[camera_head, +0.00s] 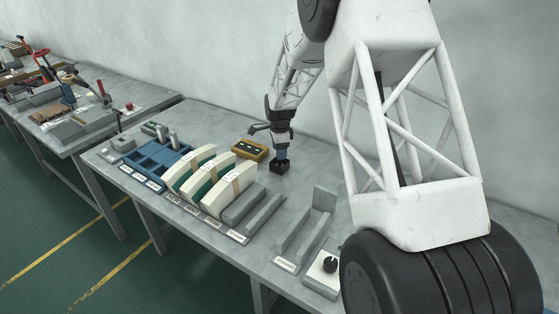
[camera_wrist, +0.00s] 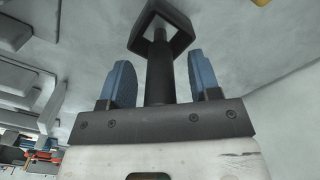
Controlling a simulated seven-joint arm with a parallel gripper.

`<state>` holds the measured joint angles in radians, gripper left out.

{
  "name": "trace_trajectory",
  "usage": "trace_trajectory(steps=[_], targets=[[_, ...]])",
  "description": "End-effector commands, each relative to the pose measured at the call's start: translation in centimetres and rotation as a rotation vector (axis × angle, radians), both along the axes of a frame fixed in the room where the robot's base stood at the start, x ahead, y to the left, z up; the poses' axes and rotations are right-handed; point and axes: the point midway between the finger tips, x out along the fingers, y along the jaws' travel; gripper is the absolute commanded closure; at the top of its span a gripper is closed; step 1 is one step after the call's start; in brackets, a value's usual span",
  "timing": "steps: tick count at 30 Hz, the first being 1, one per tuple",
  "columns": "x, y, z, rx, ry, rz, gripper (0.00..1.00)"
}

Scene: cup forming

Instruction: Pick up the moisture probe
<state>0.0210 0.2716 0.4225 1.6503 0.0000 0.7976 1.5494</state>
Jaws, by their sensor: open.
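A dark upright post, seemingly the moisture probe (camera_wrist: 160,75), stands in a black square holder (camera_head: 280,168) on the grey bench. The holder also shows in the wrist view (camera_wrist: 178,22). My gripper (camera_head: 281,153) points down right above the holder. In the wrist view my gripper's two blue fingers (camera_wrist: 161,82) are open on either side of the post, with a gap on each side. The post's near end is hidden by my gripper's dark palm. In the head view my gripper hides most of the post.
A yellow box with a dark panel (camera_head: 250,150) lies just left of my gripper. Further left are cream curved pieces (camera_head: 215,180), a blue tray (camera_head: 155,160) and grey blocks (camera_head: 252,208). Grey angled rails (camera_head: 306,222) and a box with a black knob (camera_head: 325,270) lie near the front.

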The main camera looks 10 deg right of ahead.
Motion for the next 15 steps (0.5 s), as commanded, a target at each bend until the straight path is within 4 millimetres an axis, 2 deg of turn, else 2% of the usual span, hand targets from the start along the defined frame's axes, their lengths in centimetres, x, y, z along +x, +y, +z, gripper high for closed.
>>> trace_trajectory(steps=[13, 14, 15], targets=[[0.01, 0.00, 0.04, 0.000, 0.000, 0.000, 0.43], [0.01, 0.00, 0.04, 0.000, 0.000, 0.000, 0.45], [0.02, 0.00, 0.04, 0.000, 0.000, 0.000, 0.51]])
